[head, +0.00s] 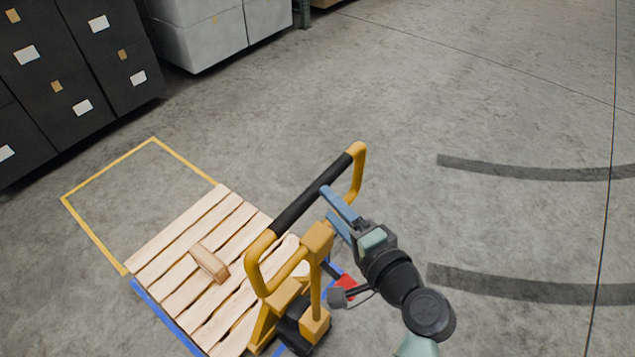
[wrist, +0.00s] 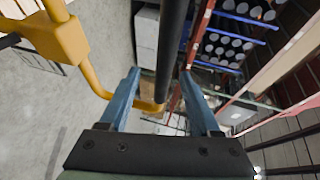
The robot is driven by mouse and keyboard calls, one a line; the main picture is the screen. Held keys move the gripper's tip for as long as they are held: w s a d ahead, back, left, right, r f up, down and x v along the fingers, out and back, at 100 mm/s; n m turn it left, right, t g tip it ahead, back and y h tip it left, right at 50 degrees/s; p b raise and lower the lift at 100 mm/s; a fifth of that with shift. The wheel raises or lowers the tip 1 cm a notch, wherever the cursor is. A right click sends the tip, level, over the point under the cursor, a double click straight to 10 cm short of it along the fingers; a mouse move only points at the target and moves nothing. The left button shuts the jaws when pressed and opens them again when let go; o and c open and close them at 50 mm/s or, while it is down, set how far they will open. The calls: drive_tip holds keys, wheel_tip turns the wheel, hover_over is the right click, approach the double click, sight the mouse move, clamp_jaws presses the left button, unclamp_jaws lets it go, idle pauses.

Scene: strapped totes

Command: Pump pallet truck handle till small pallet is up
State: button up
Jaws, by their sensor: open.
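The pallet truck stands at the bottom centre of the head view, with a yellow handle loop (head: 357,170) and a black grip bar (head: 297,207). The small wooden pallet (head: 188,235) sits at the truck's left, low near the floor; the gap beneath it cannot be judged. My gripper (head: 326,202) is open at the right side of the grip bar. In the wrist view the black bar (wrist: 171,45) runs between the two blue fingers of my gripper (wrist: 158,75), without visible clamping. The yellow loop also shows there (wrist: 90,75).
A wooden block (head: 209,263) lies on the pallet. A yellow floor outline (head: 110,167) extends beyond the pallet. A red part (head: 345,287) shows low by the truck. The floor at right is clear.

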drive_tip(key=shift+p+x, duration=0.55)
drive_tip(key=shift+x, duration=2.45)
